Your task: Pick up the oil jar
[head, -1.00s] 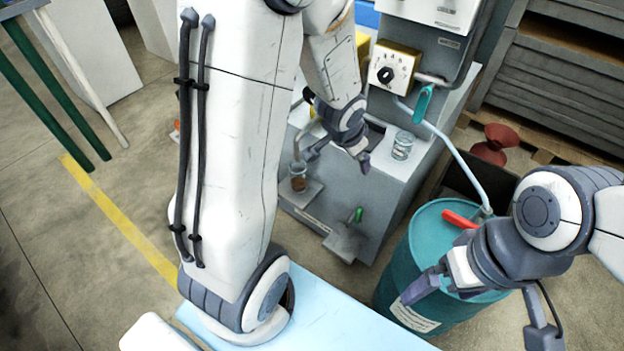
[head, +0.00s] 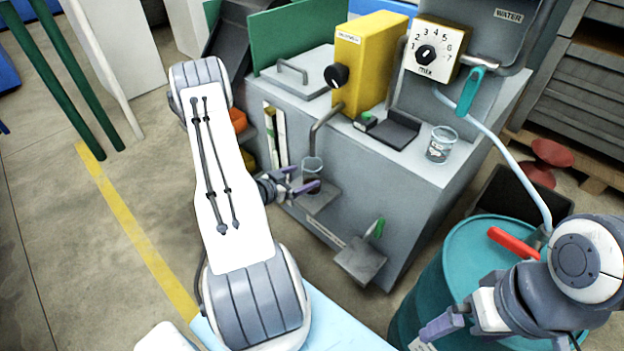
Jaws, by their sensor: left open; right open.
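A small clear jar with dark brown liquid (head: 312,170), which I take to be the oil jar, stands upright on a small grey shelf (head: 322,201) below the spout of a yellow dispenser (head: 362,62). My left gripper (head: 304,179) is open at the jar. One purple finger passes in front of its lower part and the other is at its left. I cannot tell whether they touch it. My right gripper (head: 447,324) is open and empty by the teal barrel at the lower right; part of it is cut off.
A second, clear jar (head: 440,144) stands on the grey machine top (head: 420,160), near a black scale-like pad (head: 389,130). A lower grey tray (head: 360,260) juts from the machine front. The teal barrel (head: 450,270) with a red handle (head: 513,243) stands at right.

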